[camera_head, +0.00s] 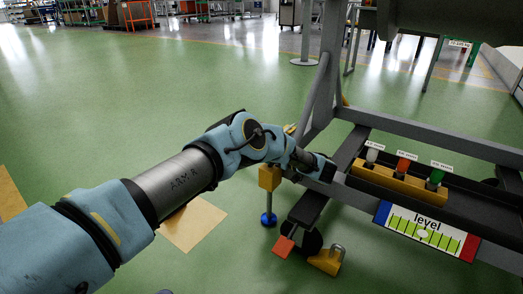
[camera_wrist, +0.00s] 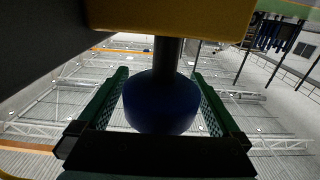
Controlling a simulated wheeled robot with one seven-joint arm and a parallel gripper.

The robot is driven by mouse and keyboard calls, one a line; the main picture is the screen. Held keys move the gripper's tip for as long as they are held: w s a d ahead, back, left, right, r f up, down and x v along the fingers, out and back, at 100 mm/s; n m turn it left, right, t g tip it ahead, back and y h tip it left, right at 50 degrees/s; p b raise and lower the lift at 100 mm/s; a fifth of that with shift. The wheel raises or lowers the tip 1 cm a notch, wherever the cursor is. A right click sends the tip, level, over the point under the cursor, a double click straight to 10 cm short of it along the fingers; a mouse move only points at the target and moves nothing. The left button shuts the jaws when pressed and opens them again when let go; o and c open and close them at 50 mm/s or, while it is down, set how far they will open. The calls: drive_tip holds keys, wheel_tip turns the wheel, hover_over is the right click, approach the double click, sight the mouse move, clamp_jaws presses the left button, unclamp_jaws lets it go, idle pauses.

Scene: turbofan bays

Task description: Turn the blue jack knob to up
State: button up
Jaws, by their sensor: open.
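In the wrist view, a round dark-blue knob (camera_wrist: 160,103) hangs in the picture from a dark stem below a yellow block (camera_wrist: 170,18). My gripper (camera_wrist: 162,88) is open, with one green finger on each side of the knob. Narrow gaps show beside it, so I see no clear contact. In the head view, a blue round piece (camera_head: 268,220) sits on a stem under a yellow block (camera_head: 269,178). I cannot tell whether it is the same knob. My fingers are not distinguishable there; the far end of my arm lies by the grey frame.
The grey stand (camera_head: 325,75) rises close beside my arm. A yellow strip with white, red and green knobs (camera_head: 436,177) lies on it, above a level gauge (camera_head: 423,234). An orange pedal (camera_head: 285,246) and a yellow piece (camera_head: 327,261) are low in front.

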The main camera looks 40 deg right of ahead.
wheel_tip(320, 180, up, 9)
drive_tip(key=p, duration=0.3)
drive_tip(key=shift+w, duration=0.1)
